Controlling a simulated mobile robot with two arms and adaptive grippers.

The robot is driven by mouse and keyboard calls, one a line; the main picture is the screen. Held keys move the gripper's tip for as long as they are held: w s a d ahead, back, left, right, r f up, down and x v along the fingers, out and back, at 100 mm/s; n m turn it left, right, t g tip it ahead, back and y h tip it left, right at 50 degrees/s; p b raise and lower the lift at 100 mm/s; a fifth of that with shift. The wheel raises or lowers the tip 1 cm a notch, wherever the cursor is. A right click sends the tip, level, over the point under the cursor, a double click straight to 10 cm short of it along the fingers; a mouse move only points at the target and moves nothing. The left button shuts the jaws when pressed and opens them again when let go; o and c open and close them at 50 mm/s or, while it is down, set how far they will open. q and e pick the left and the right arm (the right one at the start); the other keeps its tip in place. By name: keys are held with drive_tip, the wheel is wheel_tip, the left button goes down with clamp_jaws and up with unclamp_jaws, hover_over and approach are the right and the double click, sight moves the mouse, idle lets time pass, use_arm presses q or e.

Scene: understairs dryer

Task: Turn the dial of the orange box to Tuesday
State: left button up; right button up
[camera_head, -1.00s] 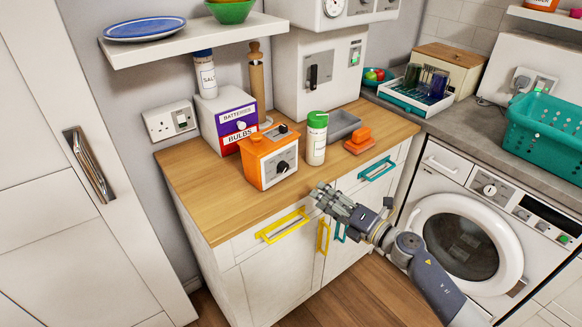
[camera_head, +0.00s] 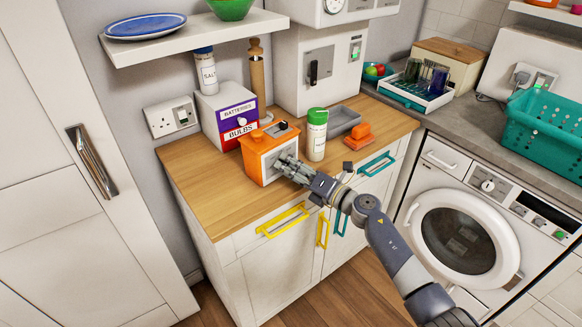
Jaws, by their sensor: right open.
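The orange box (camera_head: 257,143) stands on the wooden worktop, with a pale front panel. My right gripper (camera_head: 281,161) is at that front panel, its fingers spread around the place of the dial. The fingers hide the dial and most of its markings, so I cannot tell where it points or whether they touch it. The right gripper is open. My left gripper is not in view.
A green-lidded jar (camera_head: 316,137) stands close to the right of the box, near my gripper. An orange brush-like object (camera_head: 358,136) and a grey tray (camera_head: 342,121) lie beyond it. A batteries and bulbs box (camera_head: 228,117) stands behind left. The worktop's front left (camera_head: 205,195) is clear.

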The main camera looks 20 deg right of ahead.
clamp_jaws()
drive_tip(key=shift+m, duration=0.3)
drive_tip(key=m+p, duration=0.1)
drive_tip(key=m, duration=0.2)
drive_tip(key=shift+m, duration=0.3)
drive_tip(key=shift+m+t+p, duration=0.4)
drive_tip(key=shift+m+p, duration=0.3)
drive_tip(key=shift+m, duration=1.6)
drive_tip(key=shift+f, duration=0.1)
unclamp_jaws()
